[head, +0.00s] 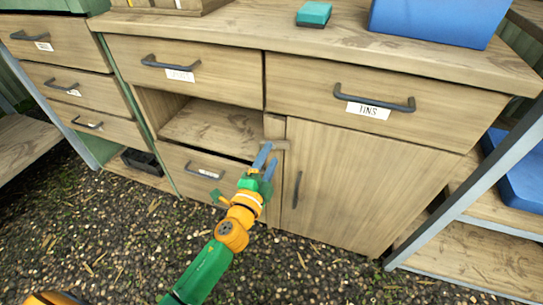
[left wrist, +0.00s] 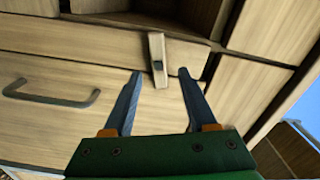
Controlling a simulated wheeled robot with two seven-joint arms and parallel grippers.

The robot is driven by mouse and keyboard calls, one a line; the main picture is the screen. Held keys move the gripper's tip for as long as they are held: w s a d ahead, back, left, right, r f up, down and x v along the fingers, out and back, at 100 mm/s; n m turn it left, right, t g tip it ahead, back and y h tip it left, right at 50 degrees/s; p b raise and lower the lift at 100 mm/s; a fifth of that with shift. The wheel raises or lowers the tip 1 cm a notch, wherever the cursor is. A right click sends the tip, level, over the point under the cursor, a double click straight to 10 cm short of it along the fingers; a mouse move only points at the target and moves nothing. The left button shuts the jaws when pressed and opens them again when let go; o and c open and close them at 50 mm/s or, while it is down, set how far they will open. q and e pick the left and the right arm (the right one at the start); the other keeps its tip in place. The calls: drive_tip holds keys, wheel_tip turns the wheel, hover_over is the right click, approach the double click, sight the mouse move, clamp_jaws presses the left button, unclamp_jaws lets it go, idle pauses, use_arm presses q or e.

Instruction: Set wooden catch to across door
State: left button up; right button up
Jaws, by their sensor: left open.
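The wooden catch (head: 280,145) is a short pale bar at the top of the narrow post left of the cupboard door (head: 345,185). It lies about level in the head view, its right end at the door's top left corner. How far it overlaps the door is hard to tell. In the left wrist view the catch (left wrist: 156,50) shows a dark pivot spot and sits between the fingertips, seemingly just beyond them. My left gripper (head: 267,161) is open and close in front of the catch; its fingers partly hide the post. The door appears shut. My right gripper is out of view.
The door handle (head: 297,190) stands right of and below my left gripper. A drawer labelled TINS (head: 400,100) is above the door. An open shelf space (head: 215,130) lies left of the post. A blue box (head: 435,20) and teal block (head: 314,14) are on top.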

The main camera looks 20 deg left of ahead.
sight(275, 147)
use_arm(q)
drive_tip(key=w, duration=0.3)
drive_tip(key=shift+w, duration=0.15)
